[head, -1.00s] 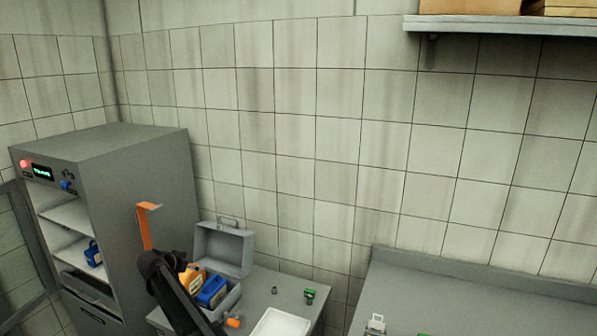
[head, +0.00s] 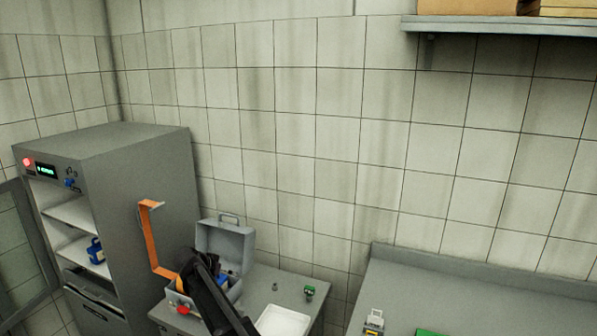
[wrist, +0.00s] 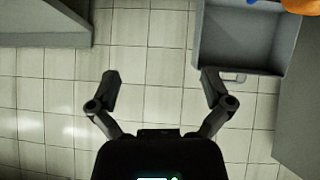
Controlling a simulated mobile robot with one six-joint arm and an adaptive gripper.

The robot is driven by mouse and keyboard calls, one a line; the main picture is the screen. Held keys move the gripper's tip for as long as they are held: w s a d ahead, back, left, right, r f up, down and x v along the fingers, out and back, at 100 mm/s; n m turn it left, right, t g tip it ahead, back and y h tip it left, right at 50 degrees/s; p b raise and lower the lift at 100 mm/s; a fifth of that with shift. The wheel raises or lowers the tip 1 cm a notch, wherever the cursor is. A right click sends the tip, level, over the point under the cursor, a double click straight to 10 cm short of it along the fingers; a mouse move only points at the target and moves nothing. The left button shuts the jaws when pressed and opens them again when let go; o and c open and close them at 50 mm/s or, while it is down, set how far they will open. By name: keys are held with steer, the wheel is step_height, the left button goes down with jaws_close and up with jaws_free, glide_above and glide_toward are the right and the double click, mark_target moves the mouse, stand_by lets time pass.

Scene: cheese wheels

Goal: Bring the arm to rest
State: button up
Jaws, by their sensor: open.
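My gripper (wrist: 160,77) is open in the wrist view, its two dark fingers spread wide with nothing between them. Pale floor tiles show below it. In the head view my dark arm (head: 213,297) slants across the front of the open grey toolbox (head: 225,243) and hides most of its contents. The fingertips cannot be made out there. A grey open box shape (wrist: 240,40) lies close beyond the right finger in the wrist view, with blue and orange bits at its top edge.
A grey cabinet (head: 160,190) with open shelves holding a blue container (head: 95,251) stands left. An orange bracket (head: 150,235) is by its side. A white tray (head: 284,322) and a small green item (head: 309,292) are on the table. A grey counter (head: 480,300) is at right.

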steer(key=s+d+f+n+g, duration=0.1)
steer(key=s+d+g, duration=0.15)
steer(key=d, duration=0.65)
steer(key=s+d+f+g+y, duration=0.15)
steer(key=s+d, duration=0.25)
steer(key=d, duration=0.5)
steer(key=s+d+f+n+g+h, duration=0.1)
steer(key=s+d, duration=0.3)
steer(key=d, duration=0.5)
steer(key=s+d+f+n+g+y, duration=0.2)
steer(key=s+d+y, duration=0.2)
steer(key=s+d, duration=1.15)
steer(key=s+f+g+b, duration=0.1)
steer(key=s+f+b, duration=0.2)
steer(key=f+b, duration=0.7)
steer(key=shift+s+a, duration=0.15)
steer(key=shift+a, duration=0.15)
